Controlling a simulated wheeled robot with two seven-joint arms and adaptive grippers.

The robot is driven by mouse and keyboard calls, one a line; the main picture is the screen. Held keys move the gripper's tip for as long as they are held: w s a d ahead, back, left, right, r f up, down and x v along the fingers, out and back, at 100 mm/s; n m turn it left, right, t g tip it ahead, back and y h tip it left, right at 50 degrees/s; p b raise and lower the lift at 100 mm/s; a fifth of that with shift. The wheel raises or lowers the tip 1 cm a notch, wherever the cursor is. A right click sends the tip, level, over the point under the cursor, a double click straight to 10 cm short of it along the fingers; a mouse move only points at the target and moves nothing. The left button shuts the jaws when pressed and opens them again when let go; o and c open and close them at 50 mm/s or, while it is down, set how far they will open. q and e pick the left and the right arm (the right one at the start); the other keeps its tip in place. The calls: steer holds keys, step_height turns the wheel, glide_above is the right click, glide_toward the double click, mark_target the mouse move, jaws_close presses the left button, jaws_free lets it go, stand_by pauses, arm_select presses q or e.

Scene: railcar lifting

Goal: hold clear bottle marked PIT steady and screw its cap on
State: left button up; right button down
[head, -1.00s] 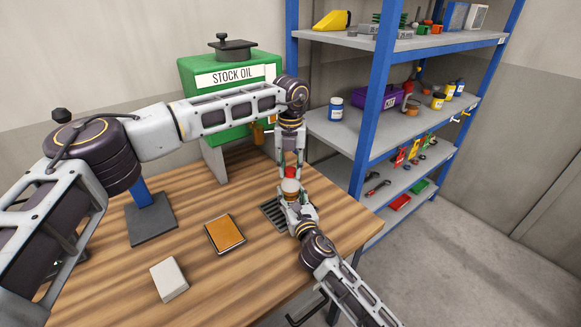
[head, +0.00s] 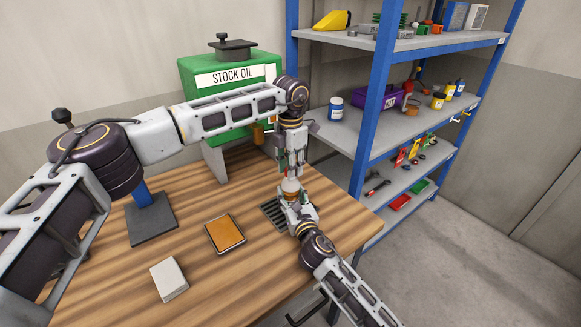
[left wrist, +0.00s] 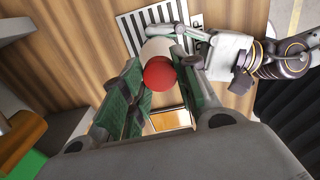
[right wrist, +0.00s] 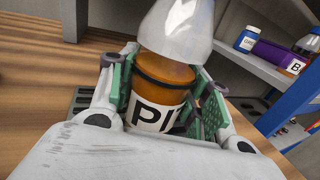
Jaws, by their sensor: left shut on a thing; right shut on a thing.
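The clear bottle marked PIT (right wrist: 160,90) holds amber liquid and has a clear tapered shoulder; its top is cut off in the right wrist view. My right gripper (right wrist: 170,100) is shut around its body, and the bottle stands over the dark grate. The red cap (left wrist: 158,74) is between the fingers of my left gripper (left wrist: 160,82), which is shut on it from above. In the left wrist view the cap overlaps the bottle's top (left wrist: 160,47); whether the threads engage cannot be told. In the head view my left gripper (head: 292,165) is directly above the bottle (head: 291,187).
On the wooden table are an orange-topped pad (head: 225,234), a white block (head: 169,279) and a blue post on a dark base (head: 152,222). The green STOCK OIL tank (head: 205,80) stands behind. A blue-framed shelf (head: 372,110) is close on the right.

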arm_select(q)
steer(key=m, duration=1.2)
steer(key=shift+w+m, duration=0.1)
steer(key=shift+m, duration=0.2)
arm_select(e)
steer(key=shift+f, duration=0.1)
arm_select(q)
steer(key=m, duration=0.4)
steer(key=shift+m, duration=0.4)
steer(key=m, duration=0.4)
steer(key=o, duration=0.8)
steer(key=shift+r, duration=0.1)
step_height(320, 180, up, 12)
